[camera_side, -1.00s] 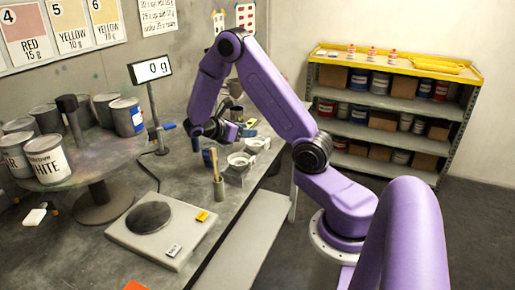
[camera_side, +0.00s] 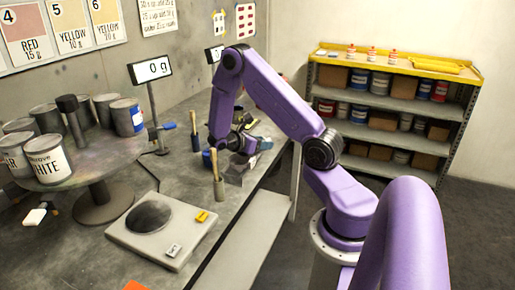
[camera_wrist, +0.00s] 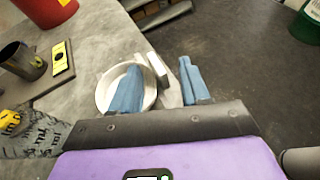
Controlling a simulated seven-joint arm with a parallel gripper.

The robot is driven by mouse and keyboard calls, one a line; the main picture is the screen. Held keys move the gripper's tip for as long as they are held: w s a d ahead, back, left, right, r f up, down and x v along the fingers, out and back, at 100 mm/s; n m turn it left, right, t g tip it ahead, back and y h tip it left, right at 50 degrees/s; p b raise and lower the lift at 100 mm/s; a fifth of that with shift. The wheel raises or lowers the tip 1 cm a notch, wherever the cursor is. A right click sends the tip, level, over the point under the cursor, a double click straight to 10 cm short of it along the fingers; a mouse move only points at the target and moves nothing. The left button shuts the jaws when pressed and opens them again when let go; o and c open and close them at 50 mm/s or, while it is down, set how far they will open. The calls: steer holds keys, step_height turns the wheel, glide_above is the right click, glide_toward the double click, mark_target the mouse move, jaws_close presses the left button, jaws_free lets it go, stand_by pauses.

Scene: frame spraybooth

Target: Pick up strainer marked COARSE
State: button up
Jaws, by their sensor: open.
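A white round strainer (camera_wrist: 103,92) shows in the wrist view, partly covered by one blue fingertip. A pale grey piece stands beside it, between my fingertips; I cannot tell if it is the strainer's handle or its stand. No COARSE marking is readable. My gripper (camera_wrist: 160,82) is open, with one blue finger over the strainer and the other to its right. In the side view my gripper (camera_side: 251,146) is low over the bench's right edge, above a grey block (camera_side: 238,174), and hides the strainers there. Contact cannot be told.
A scale (camera_side: 160,235) and a turntable with paint cans lie further left. The wrist view shows a dark cup (camera_wrist: 20,62) and a red bucket (camera_wrist: 45,10).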

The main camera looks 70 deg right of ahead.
steer(key=shift+d, duration=0.1)
jaws_close()
stand_by(0.3)
steer(key=shift+r, duration=0.8)
steer(key=s+a+r, duration=0.9)
steer(key=s+r, duration=0.1)
steer(key=r, duration=0.1)
steer(key=shift+a+r, duration=0.15)
steer(key=shift+a, duration=0.1)
